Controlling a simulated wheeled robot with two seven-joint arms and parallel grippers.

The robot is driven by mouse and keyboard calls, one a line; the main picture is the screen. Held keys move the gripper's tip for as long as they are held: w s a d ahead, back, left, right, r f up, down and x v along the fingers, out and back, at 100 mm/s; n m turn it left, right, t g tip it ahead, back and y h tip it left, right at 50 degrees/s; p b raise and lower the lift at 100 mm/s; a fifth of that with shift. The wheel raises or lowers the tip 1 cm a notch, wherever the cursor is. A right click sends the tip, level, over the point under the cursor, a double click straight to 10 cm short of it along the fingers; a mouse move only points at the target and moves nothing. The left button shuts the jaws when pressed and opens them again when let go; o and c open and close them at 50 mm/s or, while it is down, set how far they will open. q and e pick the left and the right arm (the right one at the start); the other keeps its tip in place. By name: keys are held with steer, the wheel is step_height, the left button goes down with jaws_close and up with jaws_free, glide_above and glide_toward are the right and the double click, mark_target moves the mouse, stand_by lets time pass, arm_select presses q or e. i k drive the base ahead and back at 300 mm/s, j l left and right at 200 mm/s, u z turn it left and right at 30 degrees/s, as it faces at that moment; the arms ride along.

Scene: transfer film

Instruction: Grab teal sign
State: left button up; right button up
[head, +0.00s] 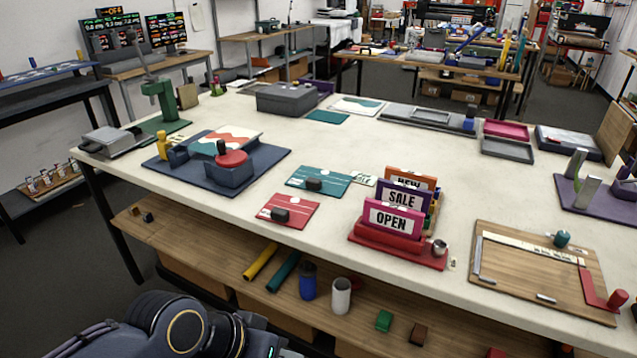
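A flat teal sign (336,184) with pale markings lies on the white table, left of the middle. A dark block (313,184) sits on it. A similar flat red sign (300,216) with a dark block lies just in front of it. To the right, a red rack (400,248) holds upright signs: a pink "OPEN" sign (392,220), a purple "SALE" sign (402,199) and an orange "NEW" sign (412,179). No upright teal sign shows in the rack. Neither gripper is in view; only a dark part of my arm shows at the bottom left.
A blue base with a red round press (232,166) stands left of the teal sign. A wooden board (520,275) with a metal edge lies at the right. A wooden shelf (215,260) below holds rolls and cups.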

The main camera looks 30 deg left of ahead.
mark_target(332, 184)
steer(key=i+j, duration=0.15)
steer(key=j, duration=0.3)
steer(key=i+j, duration=0.15)
steer(key=j, duration=0.3)
steer(key=i+j+z, duration=0.1)
steer(key=j, duration=0.35)
steer(key=i+j, duration=0.2)
steer(key=j, duration=0.25)
steer(key=i+j, duration=0.15)
steer(key=j, duration=0.3)
steer(key=i+j+z, duration=0.1)
steer(key=j, duration=0.35)
steer(key=i+j, duration=0.15)
steer(key=j, duration=0.35)
steer(key=i+j, duration=0.15)
steer(key=j, duration=0.3)
steer(key=z, duration=0.05)
